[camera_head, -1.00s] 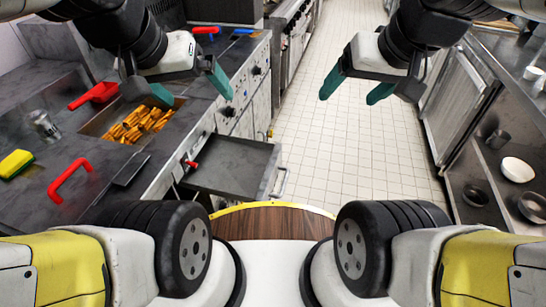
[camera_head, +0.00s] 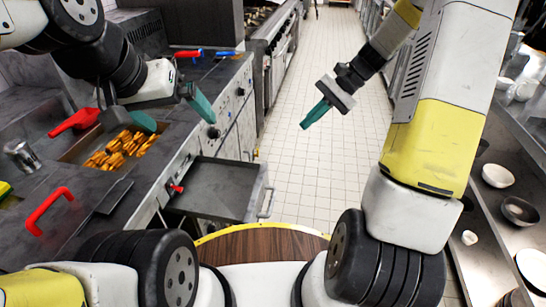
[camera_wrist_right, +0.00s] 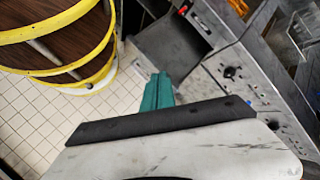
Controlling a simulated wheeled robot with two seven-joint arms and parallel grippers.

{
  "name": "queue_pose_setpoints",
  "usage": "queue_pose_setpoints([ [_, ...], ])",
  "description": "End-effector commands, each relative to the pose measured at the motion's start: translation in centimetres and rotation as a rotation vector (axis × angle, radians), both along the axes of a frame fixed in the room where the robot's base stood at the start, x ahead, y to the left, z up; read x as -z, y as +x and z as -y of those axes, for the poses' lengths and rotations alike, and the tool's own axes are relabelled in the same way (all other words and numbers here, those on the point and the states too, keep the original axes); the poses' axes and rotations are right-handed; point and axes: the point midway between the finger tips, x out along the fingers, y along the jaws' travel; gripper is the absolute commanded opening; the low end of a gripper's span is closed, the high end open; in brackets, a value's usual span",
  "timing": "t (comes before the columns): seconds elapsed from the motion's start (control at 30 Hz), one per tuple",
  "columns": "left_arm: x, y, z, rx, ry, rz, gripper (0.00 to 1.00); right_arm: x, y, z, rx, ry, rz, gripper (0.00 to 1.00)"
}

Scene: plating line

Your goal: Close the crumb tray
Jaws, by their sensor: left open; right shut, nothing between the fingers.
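The crumb tray (camera_head: 213,190) is a dark, flat metal drawer pulled out from the counter front, with a metal handle (camera_head: 267,201) on its right end. It also shows in the right wrist view (camera_wrist_right: 172,45). My right gripper (camera_head: 305,125) is shut and empty over the tiled aisle, beyond and to the right of the tray, apart from it. In the right wrist view its teal fingers (camera_wrist_right: 158,88) are together. My left gripper (camera_head: 172,108) is open above the counter, near the fryer well, with its teal fingers far apart.
A well of golden fries (camera_head: 120,150) is sunk in the counter, with a red-handled basket (camera_head: 75,122) beside it. A red handle (camera_head: 48,208) and a metal shaker (camera_head: 20,155) are at left. Bowls (camera_head: 497,175) stand on right shelves. The tiled aisle (camera_head: 295,165) is clear.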

Motion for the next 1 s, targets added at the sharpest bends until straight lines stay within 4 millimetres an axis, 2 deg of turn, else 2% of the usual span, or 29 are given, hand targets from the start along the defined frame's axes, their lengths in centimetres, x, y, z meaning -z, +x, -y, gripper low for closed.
queue_pose_setpoints([
  [0.03,0.0,0.0,0.0,0.000,0.000,0.000,1.00,2.3,1.1,0.5,0.043,0.053,-0.061,0.00],
  [0.3,0.0,0.0,0.0,0.000,0.000,0.000,1.00,12.8,5.1,2.5,0.272,0.346,-0.316,0.00],
  [0.43,0.0,0.0,0.0,0.000,0.000,0.000,1.00,18.3,5.9,3.5,0.388,0.499,-0.424,0.00],
  [0.6,0.0,0.0,0.0,0.000,0.000,0.000,1.00,25.0,6.1,4.5,0.528,0.690,-0.538,0.00],
  [0.7,0.0,0.0,0.0,0.000,0.000,0.000,1.00,27.8,5.8,4.9,0.588,0.774,-0.580,0.00],
  [0.8,0.0,0.0,0.0,0.000,0.000,0.000,1.00,29.5,5.6,5.1,0.627,0.827,-0.605,0.00],
  [1.0,0.0,0.0,0.0,0.000,0.000,0.000,1.00,30.4,5.6,4.5,0.649,0.861,-0.619,0.00],
])
